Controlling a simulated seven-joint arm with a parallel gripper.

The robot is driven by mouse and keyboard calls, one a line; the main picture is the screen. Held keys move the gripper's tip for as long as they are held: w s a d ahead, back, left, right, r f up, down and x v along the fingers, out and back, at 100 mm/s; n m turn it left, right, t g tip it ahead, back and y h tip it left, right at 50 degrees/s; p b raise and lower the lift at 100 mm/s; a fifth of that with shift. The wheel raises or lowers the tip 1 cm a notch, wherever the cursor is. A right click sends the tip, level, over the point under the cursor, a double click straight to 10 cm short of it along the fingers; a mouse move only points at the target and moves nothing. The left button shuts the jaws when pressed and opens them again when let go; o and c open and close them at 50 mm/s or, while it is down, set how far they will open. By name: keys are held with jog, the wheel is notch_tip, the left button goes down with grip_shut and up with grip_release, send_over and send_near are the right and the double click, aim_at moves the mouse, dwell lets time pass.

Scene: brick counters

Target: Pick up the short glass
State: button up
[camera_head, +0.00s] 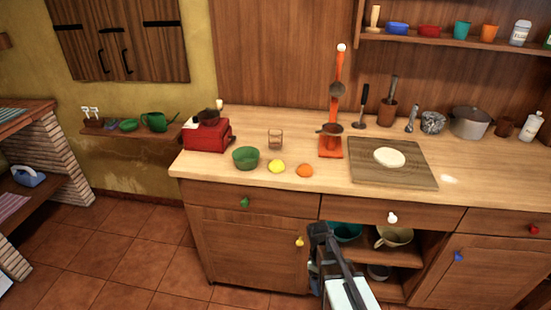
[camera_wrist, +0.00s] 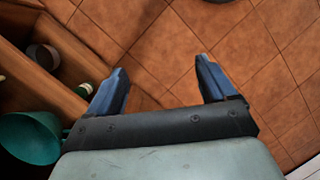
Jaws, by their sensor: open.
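The short glass (camera_head: 275,139) is a small clear tumbler standing upright on the wooden counter. It is behind the lemon and to the right of the red appliance. My gripper (camera_head: 316,268) is low in front of the cabinet, below the counter top and well away from the glass. In the wrist view my gripper (camera_wrist: 158,82) has its two blue fingers spread apart with only floor tiles between them. The glass does not show in the wrist view.
A green bowl (camera_head: 245,157), a lemon (camera_head: 277,166) and an orange (camera_head: 305,170) stand in front of the glass. A red appliance (camera_head: 207,135) is left, an orange stand (camera_head: 331,146) right. A cutting board (camera_head: 393,175) lies farther right. Open shelves (camera_head: 403,255) hold bowls near my gripper.

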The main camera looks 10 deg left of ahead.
jog(key=w+a+r+n+t, duration=0.1)
jog(key=w+a+r+n, duration=0.35)
jog(key=r, duration=0.75)
jog(key=w+a+r+n+t, duration=0.2)
jog(key=w+a+r, duration=0.4)
jog(key=r, duration=0.6)
jog(key=w+a+r+n+t, duration=0.1)
jog(key=w+a+r+n, duration=0.25)
jog(key=a+r, duration=0.6)
notch_tip(320, 180, up, 11)
jog(key=m+g+y, duration=0.1)
jog(key=m+y, duration=0.1)
jog(key=m, duration=0.1)
send_over(275, 138)
jog(key=w, duration=0.3)
jog(key=f, duration=1.4)
jog(key=shift+s+a, duration=0.1)
jog(key=shift+s, duration=0.15)
jog(key=shift+c, duration=0.3)
jog(key=shift+r, duration=0.1)
jog(key=c, duration=1)
jog(key=shift+r, duration=0.1)
jog(key=shift+c, duration=0.2)
